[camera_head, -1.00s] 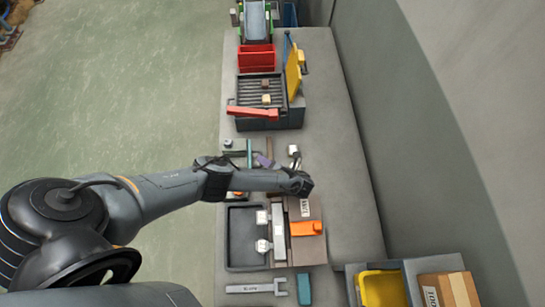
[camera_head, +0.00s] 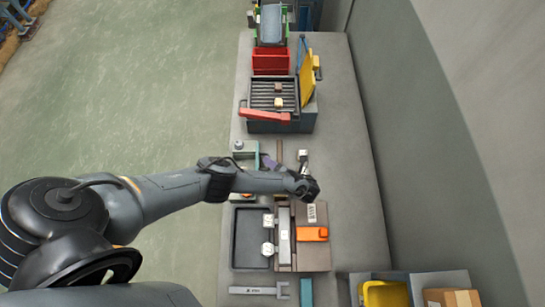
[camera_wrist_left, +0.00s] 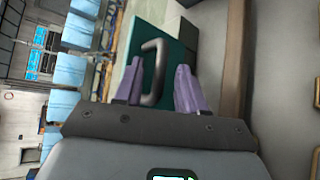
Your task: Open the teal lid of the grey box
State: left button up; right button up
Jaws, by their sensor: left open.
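The teal lid (camera_wrist_left: 176,45) shows in the left wrist view with a grey loop handle (camera_wrist_left: 153,72) on it. My left gripper (camera_wrist_left: 160,85) is open, its two purple fingers on either side of the handle. The handle lies closer to the left finger, with a gap to the right finger; I cannot tell if either touches. In the head view the left gripper (camera_head: 268,163) is beside a teal part (camera_head: 247,147) beyond my forearm. My arm hides much of the grey box there, and I cannot make out how far the lid is open. My right gripper is out of view.
A dark tray (camera_head: 237,238) and a brown box with an orange piece (camera_head: 312,234) stand nearer on the bench. A dark grated unit (camera_head: 268,126) with a red handle and raised yellow panel stands farther back. The right bench strip (camera_head: 352,180) is clear.

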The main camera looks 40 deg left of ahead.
pick_arm(q)
jog(key=v, duration=1)
jog(key=shift+d+r+b, duration=0.2)
jog(key=shift+d+b, duration=0.15)
jog(key=shift+b, duration=0.1)
